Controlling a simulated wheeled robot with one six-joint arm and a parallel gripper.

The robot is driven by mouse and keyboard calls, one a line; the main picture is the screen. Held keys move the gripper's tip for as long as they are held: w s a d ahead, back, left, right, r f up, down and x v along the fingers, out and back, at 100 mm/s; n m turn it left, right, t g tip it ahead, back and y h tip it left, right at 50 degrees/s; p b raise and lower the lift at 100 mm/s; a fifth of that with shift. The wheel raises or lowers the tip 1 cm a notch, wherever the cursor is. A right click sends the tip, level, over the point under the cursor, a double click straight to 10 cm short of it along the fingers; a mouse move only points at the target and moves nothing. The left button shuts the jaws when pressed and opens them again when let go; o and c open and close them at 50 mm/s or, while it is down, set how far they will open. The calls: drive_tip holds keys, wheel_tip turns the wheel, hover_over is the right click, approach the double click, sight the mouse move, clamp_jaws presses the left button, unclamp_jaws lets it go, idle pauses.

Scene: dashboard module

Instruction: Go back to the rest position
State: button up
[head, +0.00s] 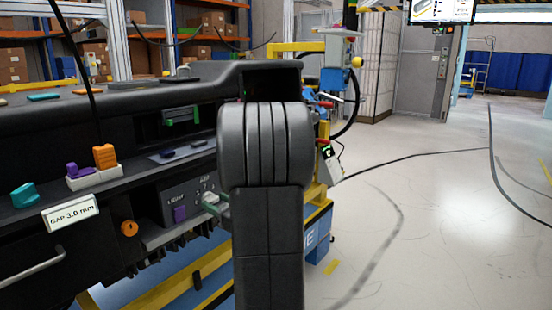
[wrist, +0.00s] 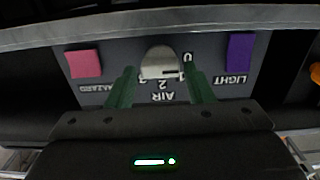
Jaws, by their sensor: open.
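My gripper (wrist: 160,88) shows in the wrist view as two green fingers, spread apart with nothing held. A silver-grey rotary knob (wrist: 160,63) on the AIR panel appears between the fingertips, one on each side; I cannot tell contact or exact depth. The panel appears upside down there, with a pink HAZARD button (wrist: 84,64) at left and a purple LIGHT button (wrist: 239,52) at right. In the head view the knob (head: 211,198) sits beside a bit of green finger, and my dark arm hides most of the gripper and the panel's right side.
The black dashboard (head: 150,92) fills the left, with a purple piece (head: 78,171), an orange piece (head: 104,156), a teal piece (head: 24,195) and a "GAP 3.0 mm" label (head: 70,214). A yellow-framed stand (head: 322,190) is behind my arm. Open floor (head: 440,220) lies to the right.

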drive_tip(key=p+v, duration=0.2)
drive_tip(key=v, duration=1)
drive_tip(key=x, duration=0.6)
drive_tip(key=b+x, duration=0.1)
drive_tip(key=x, duration=0.6)
drive_tip(key=shift+w+a+r+b, duration=0.15)
drive_tip(key=shift+a+r+b, duration=0.05)
drive_tip(key=shift+a+b, duration=0.1)
drive_tip(key=m+p, duration=0.2)
drive_tip(key=shift+d+r+m, duration=0.1)
drive_tip(key=shift+d+m, duration=0.1)
drive_tip(key=shift+m, duration=0.1)
drive_tip(key=m+p, duration=0.6)
drive_tip(key=shift+m, duration=0.4)
drive_tip(key=v, duration=0.7)
drive_tip(key=shift+d+f, duration=0.25)
drive_tip(key=shift+f, duration=0.05)
